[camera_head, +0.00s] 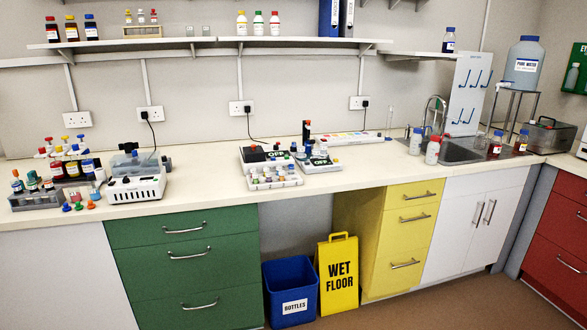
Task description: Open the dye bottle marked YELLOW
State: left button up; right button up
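No label reading YELLOW can be made out on a bottle at this distance, so I cannot tell which one is the dye bottle. A group of dark bottles with coloured caps (72,166) stands at the left end of the bench. A white bottle with a yellow cap (241,24) stands on the wall shelf, beside a green-capped bottle (258,24) and a red-capped one (275,23). Several dark bottles (71,29) with coloured caps stand farther left on that shelf. Neither of my grippers is in view.
The bench (215,180) has clear stretches in front and between devices. A grey rack (38,202), a white device (137,188) and a white tray (275,181) stand on it. A sink (462,152) is at right. A blue bin (290,270) and yellow sign (337,300) stand on the floor.

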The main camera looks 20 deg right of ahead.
aim_at(521, 141)
jog(key=l, duration=0.8)
jog(key=l+z, duration=0.15)
jog(key=l, duration=0.7)
jog(key=i+l, duration=0.1)
jog(key=l, duration=0.7)
jog(key=l+z, duration=0.1)
jog(key=l, duration=0.7)
jog(key=i, duration=0.05)
